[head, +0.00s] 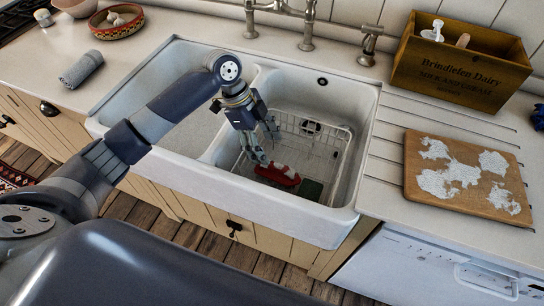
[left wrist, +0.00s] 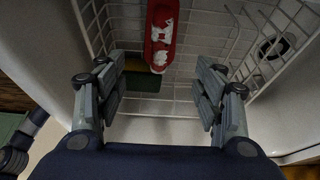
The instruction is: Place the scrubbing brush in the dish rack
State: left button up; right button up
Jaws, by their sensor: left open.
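A long red item with white patches, which looks like the scrubbing brush (head: 278,174), lies low inside the white wire dish rack (head: 343,152). The rack stands in the right sink basin. My left gripper (head: 265,143) is open and empty above the rack, close to the red item. In the left wrist view, the red item (left wrist: 160,38) lies beyond the open fingers (left wrist: 157,80), nearly centred between them. The rack's wires (left wrist: 190,102) show around it. I cannot see clearly whether the red item touches the rack floor. My right gripper is not in view.
A green block like a sponge (head: 310,189) lies beside the red item. The left basin (head: 165,82) looks empty. Taps (head: 308,30) stand behind the sink. A wooden crate (head: 460,62) and a white-smeared board (head: 465,178) sit on the right counter.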

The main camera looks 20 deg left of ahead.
pick_arm(q)
jog(key=shift+v, duration=1.25)
